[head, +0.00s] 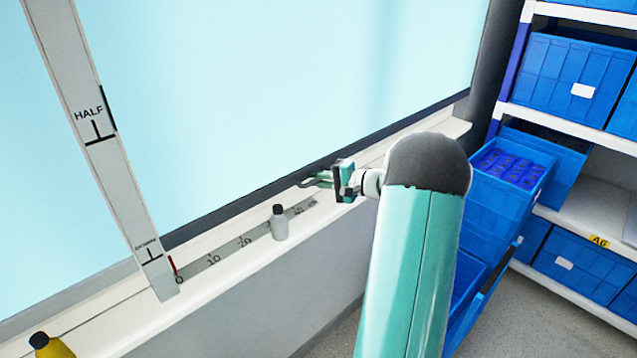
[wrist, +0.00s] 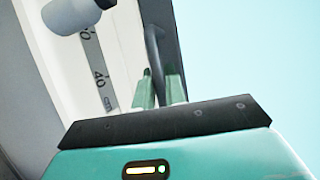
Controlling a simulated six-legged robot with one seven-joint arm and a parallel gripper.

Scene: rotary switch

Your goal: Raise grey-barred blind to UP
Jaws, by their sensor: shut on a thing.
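A pale blue panel (head: 290,90) fills the window area; I cannot tell blind fabric from glass. A dark grey bar (head: 235,208) runs along its lower edge, near the DOWN mark; whether it is the blind's bar or the frame is unclear. A grey upright scale strip (head: 95,130) at left carries the marks HALF and DOWN; no UP mark is in view. My gripper (head: 318,181) is at the lower edge of the panel, above the sill. In the wrist view its fingers (wrist: 160,88) are shut on a thin dark grey curved piece (wrist: 152,45), which looks like a handle.
The bottle also shows in the wrist view (wrist: 70,14). Shelves with blue bins (head: 578,82) stand at right, one bin (head: 510,168) pulled out.

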